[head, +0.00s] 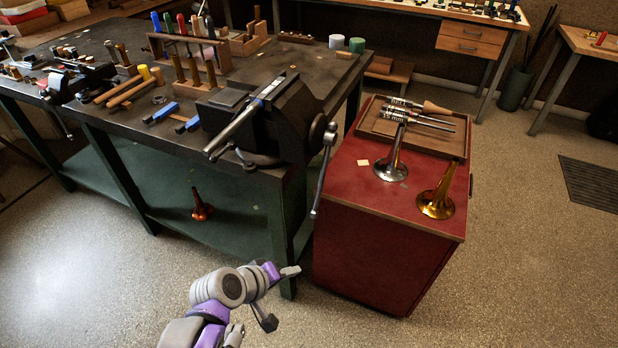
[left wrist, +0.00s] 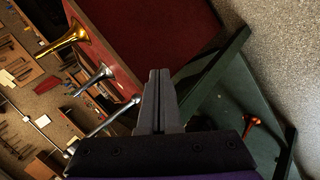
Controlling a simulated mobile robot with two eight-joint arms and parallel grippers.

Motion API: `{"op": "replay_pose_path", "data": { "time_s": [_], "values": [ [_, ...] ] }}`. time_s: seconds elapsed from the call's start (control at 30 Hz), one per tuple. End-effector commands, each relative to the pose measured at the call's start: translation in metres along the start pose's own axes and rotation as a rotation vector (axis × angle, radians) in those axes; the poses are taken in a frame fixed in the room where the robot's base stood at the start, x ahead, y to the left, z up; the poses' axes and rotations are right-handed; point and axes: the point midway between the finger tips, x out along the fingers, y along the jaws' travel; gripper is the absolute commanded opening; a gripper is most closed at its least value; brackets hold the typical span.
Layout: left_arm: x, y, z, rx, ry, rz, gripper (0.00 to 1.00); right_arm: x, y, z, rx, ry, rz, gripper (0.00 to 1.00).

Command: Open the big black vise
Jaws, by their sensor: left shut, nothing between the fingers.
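The big black vise (head: 290,118) is mounted on the near right corner of the dark workbench. A long metal rod (head: 236,128) lies across its top at the jaws; I cannot tell how wide the jaws stand. Its handle bar (head: 322,178) hangs steeply tilted on the front side, and what looks like this bar also shows in the left wrist view (left wrist: 108,119). My left gripper (head: 290,271) is shut and empty, low in front of the bench, below and apart from the handle. Its closed fingers show in the left wrist view (left wrist: 159,98). My right gripper is out of view.
A red cabinet (head: 375,240) stands right of the vise, bearing a silver bell (head: 392,160), a gold bell (head: 436,196) and a wooden tray (head: 456,146) of tools. A copper-red bell (head: 201,206) stands on the bench's lower shelf (head: 170,228). The floor in front is clear.

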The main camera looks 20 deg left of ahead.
Motion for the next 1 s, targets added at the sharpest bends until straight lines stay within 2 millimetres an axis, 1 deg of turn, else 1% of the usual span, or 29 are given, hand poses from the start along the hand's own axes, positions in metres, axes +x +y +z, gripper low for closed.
{"op": "replay_pose_path", "data": {
  "time_s": [0.03, 0.1, 0.2, 0.3, 0.43, 0.57, 0.67, 1.0],
  "values": [
    [-0.018, 0.026, -0.025, -0.092, 0.032, 0.053, 0.00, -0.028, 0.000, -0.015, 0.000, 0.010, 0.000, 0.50],
    [-0.029, 0.045, -0.050, -0.218, 0.066, 0.128, 0.00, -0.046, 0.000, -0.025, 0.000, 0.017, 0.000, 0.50],
    [-0.042, 0.065, -0.080, -0.360, 0.103, 0.216, 0.00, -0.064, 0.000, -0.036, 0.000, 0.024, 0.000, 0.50],
    [-0.051, 0.077, -0.100, -0.453, 0.124, 0.276, 0.00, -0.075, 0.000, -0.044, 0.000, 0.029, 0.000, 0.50],
    [-0.053, 0.081, -0.110, -0.506, 0.135, 0.311, 0.00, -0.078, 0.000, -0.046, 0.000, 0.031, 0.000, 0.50],
    [-0.043, 0.083, -0.112, -0.511, 0.133, 0.314, 0.00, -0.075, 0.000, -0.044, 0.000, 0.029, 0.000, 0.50],
    [-0.028, 0.086, -0.114, -0.509, 0.132, 0.314, 0.00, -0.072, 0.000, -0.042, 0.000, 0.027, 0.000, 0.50],
    [0.036, 0.104, -0.127, -0.507, 0.131, 0.313, 0.00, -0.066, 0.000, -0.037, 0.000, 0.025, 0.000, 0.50]
  ]
}}
